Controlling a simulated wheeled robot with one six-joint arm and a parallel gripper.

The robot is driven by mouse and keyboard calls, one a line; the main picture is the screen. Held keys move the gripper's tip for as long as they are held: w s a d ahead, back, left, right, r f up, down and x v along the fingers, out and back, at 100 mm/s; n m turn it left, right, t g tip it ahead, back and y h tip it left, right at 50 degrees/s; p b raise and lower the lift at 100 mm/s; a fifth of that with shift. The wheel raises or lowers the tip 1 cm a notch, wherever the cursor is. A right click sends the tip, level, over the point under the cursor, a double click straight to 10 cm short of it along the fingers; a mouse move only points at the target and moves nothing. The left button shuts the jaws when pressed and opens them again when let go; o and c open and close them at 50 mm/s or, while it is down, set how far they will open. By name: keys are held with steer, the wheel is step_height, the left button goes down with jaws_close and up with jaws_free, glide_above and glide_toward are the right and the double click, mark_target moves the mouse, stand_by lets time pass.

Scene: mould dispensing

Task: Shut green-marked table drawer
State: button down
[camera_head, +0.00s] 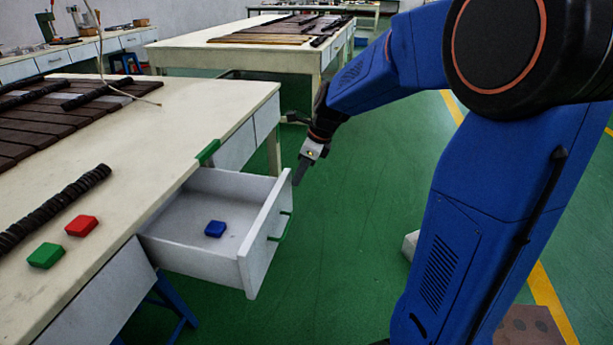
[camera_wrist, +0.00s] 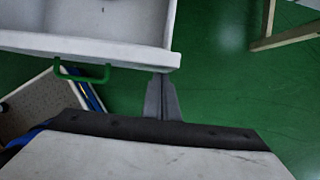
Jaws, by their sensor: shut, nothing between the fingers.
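A blue block (camera_head: 215,229) lies inside the drawer. My gripper (camera_head: 300,174) is shut and empty, pointing down near the far top corner of the drawer front. In the wrist view my gripper (camera_wrist: 163,82) has its tips by the right end of the drawer front (camera_wrist: 100,50), and the green handle (camera_wrist: 80,77) shows to their left. I cannot tell whether the tips touch the front.
A red block (camera_head: 82,226) and a green block (camera_head: 46,255) lie on the tabletop (camera_head: 130,200), beside dark rods and slats. Another shut drawer (camera_head: 236,147) sits farther along the table. Green floor (camera_head: 350,230) in front of the drawer is open.

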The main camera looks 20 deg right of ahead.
steer(key=shift+a, duration=0.1)
stand_by(0.3)
steer(key=w+a, duration=0.8)
steer(key=a, duration=0.3)
steer(key=w+a, duration=0.8)
steer(key=a, duration=0.3)
steer(key=shift+r, duration=0.15)
steer(key=shift+w+a, duration=0.15)
steer(key=shift+w, duration=0.05)
steer(key=shift+r, duration=0.1)
